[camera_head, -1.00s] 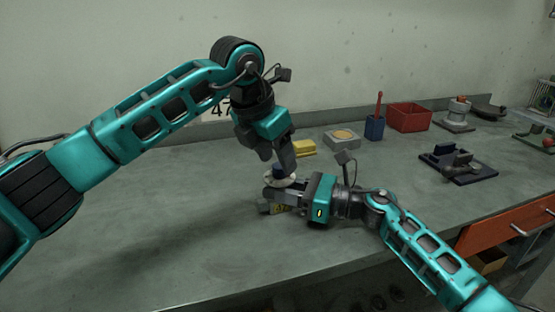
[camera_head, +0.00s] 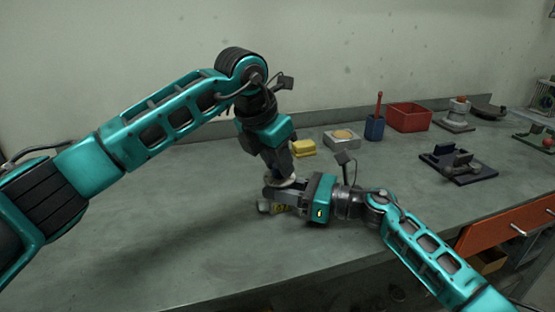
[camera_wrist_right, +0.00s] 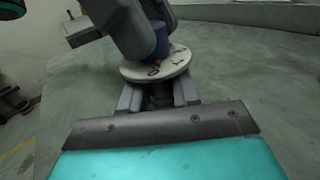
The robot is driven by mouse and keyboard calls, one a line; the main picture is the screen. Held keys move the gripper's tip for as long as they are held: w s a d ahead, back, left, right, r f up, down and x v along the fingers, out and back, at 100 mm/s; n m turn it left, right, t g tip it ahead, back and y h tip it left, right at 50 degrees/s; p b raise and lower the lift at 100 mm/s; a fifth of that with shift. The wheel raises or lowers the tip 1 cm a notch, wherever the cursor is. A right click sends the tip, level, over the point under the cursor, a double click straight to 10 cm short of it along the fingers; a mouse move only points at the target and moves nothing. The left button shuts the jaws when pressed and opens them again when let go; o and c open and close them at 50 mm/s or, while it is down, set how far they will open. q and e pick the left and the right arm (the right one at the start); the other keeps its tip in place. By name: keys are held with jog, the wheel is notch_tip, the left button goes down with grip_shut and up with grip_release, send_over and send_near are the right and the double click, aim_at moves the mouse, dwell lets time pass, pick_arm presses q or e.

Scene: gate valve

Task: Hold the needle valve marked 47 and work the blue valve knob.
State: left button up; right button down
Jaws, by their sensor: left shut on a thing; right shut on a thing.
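The needle valve (camera_head: 264,207) is a grey body with a yellow tag (camera_head: 280,208); the number on the tag is too small to read. My right gripper (camera_head: 272,194) is shut on the valve from the right, low over the bench. A pale marked disc (camera_wrist_right: 155,66) sits above the right jaws in the right wrist view. The blue valve knob (camera_wrist_right: 161,41) stands on the disc, mostly hidden by the fingers of my left gripper (camera_wrist_right: 150,35). The left gripper (camera_head: 281,174) points down from above and is shut on the knob.
Behind stand a yellow block (camera_head: 303,147), a grey box with a tan round top (camera_head: 342,139), a blue holder (camera_head: 375,128) and a red bin (camera_head: 409,117). A dark fixture (camera_head: 458,163) is at right. The bench's left part is clear.

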pick_arm(q)
grip_shut()
jog(key=shift+m+g+h, duration=0.4)
jog(key=shift+m, duration=1)
jog(key=o, duration=0.9)
grip_release()
jog(key=shift+o, duration=0.2)
jog(key=v, duration=1.2)
jog(key=shift+w+r, duration=0.1)
